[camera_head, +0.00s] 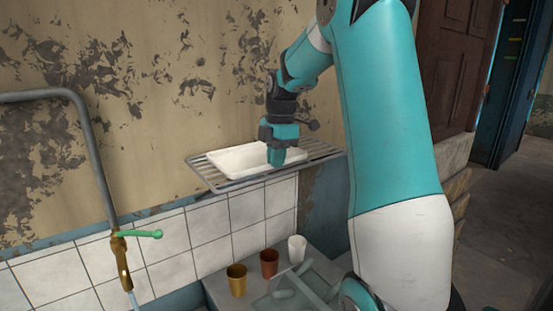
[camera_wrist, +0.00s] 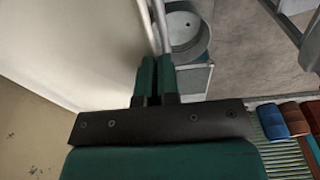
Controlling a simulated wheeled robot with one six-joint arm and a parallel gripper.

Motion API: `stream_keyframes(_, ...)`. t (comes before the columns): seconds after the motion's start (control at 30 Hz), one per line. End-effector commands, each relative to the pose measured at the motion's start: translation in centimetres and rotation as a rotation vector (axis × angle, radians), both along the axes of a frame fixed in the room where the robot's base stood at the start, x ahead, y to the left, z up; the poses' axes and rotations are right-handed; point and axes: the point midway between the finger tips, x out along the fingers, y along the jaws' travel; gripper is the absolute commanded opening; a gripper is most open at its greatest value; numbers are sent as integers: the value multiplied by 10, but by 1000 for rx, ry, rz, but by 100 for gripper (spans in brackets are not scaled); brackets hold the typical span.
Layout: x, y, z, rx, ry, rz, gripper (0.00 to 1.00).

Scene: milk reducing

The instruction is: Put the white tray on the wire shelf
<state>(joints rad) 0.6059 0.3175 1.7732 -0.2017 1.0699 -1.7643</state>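The white tray (camera_head: 236,158) is a shallow rectangular basin. It lies over the wire shelf (camera_head: 318,152) on the wall, and appears to rest on its bars. My gripper (camera_head: 276,160) points down at the tray's front rim, toward its right end. In the wrist view the tray (camera_wrist: 70,45) fills the left side, and its rim runs to my fingers (camera_wrist: 157,80). The fingers are close together and seem shut on the rim; the exact contact is hidden. A grey bar of the shelf shows beside the rim.
Below the shelf, a gold cup (camera_head: 237,281), a brown cup (camera_head: 269,263) and a white cup (camera_head: 297,248) stand on a counter. A tap (camera_head: 121,255) with a green handle runs at the left. The shelf's right end is bare.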

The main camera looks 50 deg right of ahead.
Motion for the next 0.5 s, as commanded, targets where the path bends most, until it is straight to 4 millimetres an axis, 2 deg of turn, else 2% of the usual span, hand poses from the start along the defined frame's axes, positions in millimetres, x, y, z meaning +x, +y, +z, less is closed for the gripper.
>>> stream_keyframes(0.4,0,0,-10,-2,-3,1,0)
stream_keyframes(0.47,0,0,-9,-1,-2,1,12)
stream_keyframes(0.5,0,0,-9,-1,-2,1,21)
